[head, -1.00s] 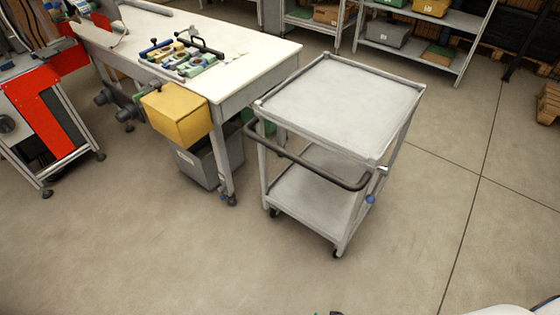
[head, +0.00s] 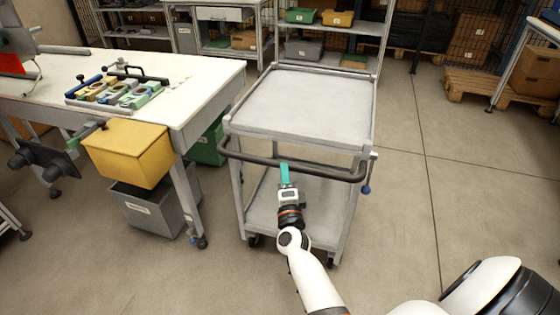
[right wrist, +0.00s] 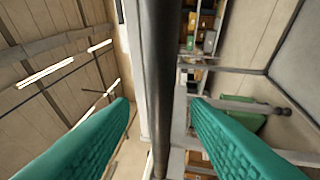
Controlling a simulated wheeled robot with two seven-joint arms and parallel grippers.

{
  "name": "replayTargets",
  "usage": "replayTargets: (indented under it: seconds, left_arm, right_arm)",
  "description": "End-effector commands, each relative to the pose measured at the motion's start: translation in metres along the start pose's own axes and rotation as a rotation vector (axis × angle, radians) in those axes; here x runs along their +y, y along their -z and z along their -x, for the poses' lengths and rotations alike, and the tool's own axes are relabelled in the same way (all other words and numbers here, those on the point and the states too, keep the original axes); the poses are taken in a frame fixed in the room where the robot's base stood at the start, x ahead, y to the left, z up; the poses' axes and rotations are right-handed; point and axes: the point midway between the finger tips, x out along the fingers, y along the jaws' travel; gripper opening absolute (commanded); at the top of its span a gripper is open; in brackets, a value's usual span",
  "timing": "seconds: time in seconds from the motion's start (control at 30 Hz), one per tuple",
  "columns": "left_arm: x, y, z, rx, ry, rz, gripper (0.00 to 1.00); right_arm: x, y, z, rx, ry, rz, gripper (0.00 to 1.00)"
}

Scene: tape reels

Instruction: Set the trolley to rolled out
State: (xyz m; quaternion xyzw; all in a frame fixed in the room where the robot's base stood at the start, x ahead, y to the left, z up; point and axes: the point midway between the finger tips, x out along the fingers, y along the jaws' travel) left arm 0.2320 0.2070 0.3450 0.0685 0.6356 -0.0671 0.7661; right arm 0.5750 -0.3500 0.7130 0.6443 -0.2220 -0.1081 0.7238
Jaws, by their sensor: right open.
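The trolley (head: 305,105) is a grey two-shelf cart on casters, standing beside the workbench with an empty top. Its dark push handle (head: 325,173) runs across the near side. My right gripper (head: 285,170) is open, its green fingers at the handle's middle in the head view. In the right wrist view the handle bar (right wrist: 160,70) runs lengthwise through the gap between the two fingers (right wrist: 160,103), with a gap on each side. I cannot tell how deep the bar sits between them. A lever with a blue knob (head: 367,188) hangs at the handle's right end. My left gripper is out of view.
The workbench (head: 215,75) with a tray of coloured parts is left of the trolley. A yellow bin (head: 128,155) hangs at its near edge, above a grey bin (head: 150,212). Shelving (head: 330,60) stands behind the trolley. Floor (head: 410,190) is open to the right.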

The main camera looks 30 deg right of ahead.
Motion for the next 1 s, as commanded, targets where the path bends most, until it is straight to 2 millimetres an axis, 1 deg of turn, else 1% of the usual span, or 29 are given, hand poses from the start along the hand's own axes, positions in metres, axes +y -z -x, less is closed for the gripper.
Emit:
replayTargets:
  seconds: [0.03, 0.1, 0.2, 0.3, 0.5, 0.73, 0.77, 1.0]
  left_arm:
    - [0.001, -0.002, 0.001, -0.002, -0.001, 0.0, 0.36]
    - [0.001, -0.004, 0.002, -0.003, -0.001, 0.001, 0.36]
    - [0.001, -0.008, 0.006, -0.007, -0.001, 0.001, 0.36]
    - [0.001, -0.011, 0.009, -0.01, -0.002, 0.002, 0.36]
    - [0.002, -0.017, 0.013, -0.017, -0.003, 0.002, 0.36]
    - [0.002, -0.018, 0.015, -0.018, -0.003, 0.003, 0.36]
    - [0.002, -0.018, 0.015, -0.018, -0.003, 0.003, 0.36]
    - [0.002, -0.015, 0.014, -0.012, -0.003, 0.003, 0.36]
  right_arm:
    - [0.0, 0.0, -0.013, 0.0, -0.003, 0.001, 0.43]
    - [0.0, 0.0, -0.026, 0.001, -0.001, 0.001, 0.43]
    - [-0.001, 0.0, -0.042, 0.001, -0.001, 0.001, 0.43]
    - [-0.001, 0.0, -0.054, 0.001, 0.0, 0.002, 0.43]
    - [-0.001, 0.0, -0.065, 0.002, 0.001, 0.003, 0.43]
    - [-0.001, 0.0, -0.065, 0.002, 0.002, 0.003, 0.43]
    - [-0.001, 0.0, -0.065, 0.002, 0.002, 0.003, 0.42]
    - [-0.001, 0.001, -0.065, 0.003, 0.002, 0.003, 0.02]
